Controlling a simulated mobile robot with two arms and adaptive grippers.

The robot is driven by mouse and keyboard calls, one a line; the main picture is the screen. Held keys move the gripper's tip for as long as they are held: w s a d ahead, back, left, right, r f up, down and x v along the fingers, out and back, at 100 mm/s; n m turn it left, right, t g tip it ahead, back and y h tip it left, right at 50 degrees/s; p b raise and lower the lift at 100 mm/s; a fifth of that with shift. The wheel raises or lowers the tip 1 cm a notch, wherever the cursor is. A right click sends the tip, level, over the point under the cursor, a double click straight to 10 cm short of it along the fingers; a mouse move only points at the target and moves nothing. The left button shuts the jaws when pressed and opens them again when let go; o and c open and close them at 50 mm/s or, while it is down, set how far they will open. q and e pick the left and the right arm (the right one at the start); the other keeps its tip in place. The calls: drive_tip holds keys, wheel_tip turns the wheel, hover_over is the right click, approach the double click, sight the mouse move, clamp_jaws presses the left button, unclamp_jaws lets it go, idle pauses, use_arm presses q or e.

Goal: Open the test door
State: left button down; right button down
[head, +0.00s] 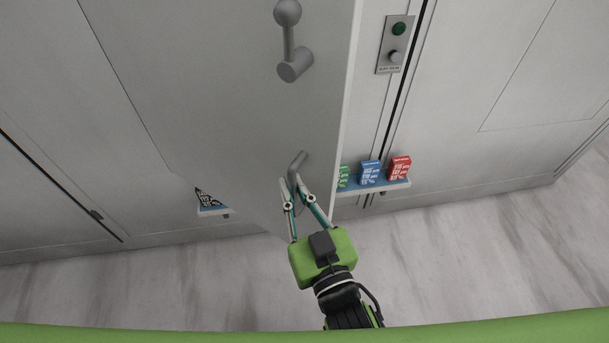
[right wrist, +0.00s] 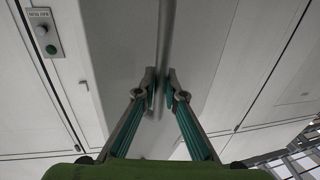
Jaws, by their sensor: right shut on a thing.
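The test door is a light grey panel (head: 215,85) in the head view, standing out from the wall at an angle, with its pale edge on the right. A grey bar handle (head: 299,160) is low on its face. My right gripper (head: 292,182) is shut on this handle. The right wrist view shows the handle as a vertical bar (right wrist: 167,30) running between the two fingertips (right wrist: 161,84), which hide part of it. My left gripper is not in view.
A grey knob-ended lever (head: 290,45) sits higher on the door. A wall plate (head: 396,45) has a green button. A low shelf (head: 376,187) holds green (head: 343,177), blue (head: 370,172) and red boxes (head: 400,168), partly hidden by the door. Floor (head: 480,260) at right is clear.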

drive_tip(key=shift+s+a+r, duration=0.1)
drive_tip(key=shift+s+a, duration=0.1)
drive_tip(key=c, duration=2.1)
unclamp_jaws()
drive_tip(key=shift+w, duration=0.1)
drive_tip(key=v, duration=1.2)
